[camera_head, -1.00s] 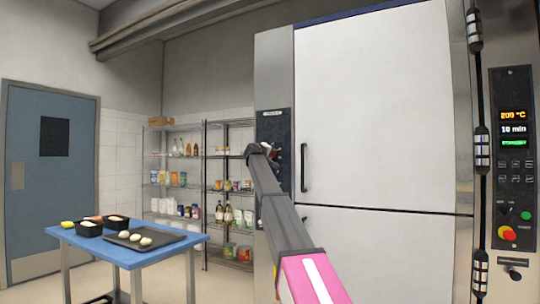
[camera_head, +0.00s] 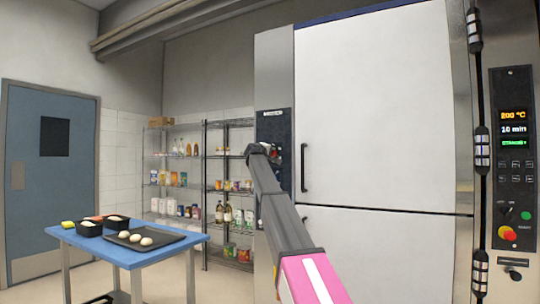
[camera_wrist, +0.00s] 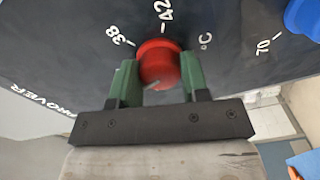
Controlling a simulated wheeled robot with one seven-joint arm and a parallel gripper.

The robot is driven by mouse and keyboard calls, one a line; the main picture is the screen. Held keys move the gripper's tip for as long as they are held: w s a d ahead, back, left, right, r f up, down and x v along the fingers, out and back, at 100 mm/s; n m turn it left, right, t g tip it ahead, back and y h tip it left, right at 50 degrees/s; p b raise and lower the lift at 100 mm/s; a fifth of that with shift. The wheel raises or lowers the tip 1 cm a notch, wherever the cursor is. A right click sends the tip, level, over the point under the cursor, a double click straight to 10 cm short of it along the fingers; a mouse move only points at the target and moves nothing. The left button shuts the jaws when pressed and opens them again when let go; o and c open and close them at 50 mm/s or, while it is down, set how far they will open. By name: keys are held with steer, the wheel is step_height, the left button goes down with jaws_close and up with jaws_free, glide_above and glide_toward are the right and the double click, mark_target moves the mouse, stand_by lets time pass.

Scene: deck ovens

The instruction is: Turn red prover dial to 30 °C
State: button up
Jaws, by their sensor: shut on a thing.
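The red prover dial (camera_wrist: 158,60) sits on a dark panel (camera_wrist: 75,45) in the middle of the wrist view. My gripper (camera_wrist: 157,80) has its green fingers on either side of the dial and is shut on it. The white marks 38, 42 and °C show around the dial's far side. A small pale mark shows low on the dial, between the fingers; the rest of the scale is hidden by my gripper.
A blue knob (camera_wrist: 304,16) with a 70 mark is at the wrist view's upper right. In the head view, a door handle (camera_head: 304,168) is close to the right of my gripper. A blue table (camera_head: 128,254) with dough and a stocked shelf rack (camera_head: 228,186) stand to the left.

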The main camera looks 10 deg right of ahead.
steer(key=n, duration=0.4)
steer(key=shift+w+d+r+n, duration=0.1)
steer(key=shift+w+n, duration=0.1)
steer(key=shift+n, duration=0.1)
steer(key=n, duration=0.4)
stand_by(0.3)
steer(key=o, duration=0.8)
steer(key=shift+r, duration=0.1)
steer(key=shift+c, duration=0.2)
steer(key=shift+o, duration=0.8)
steer(key=shift+w+d, duration=0.1)
steer(key=shift+d, duration=0.05)
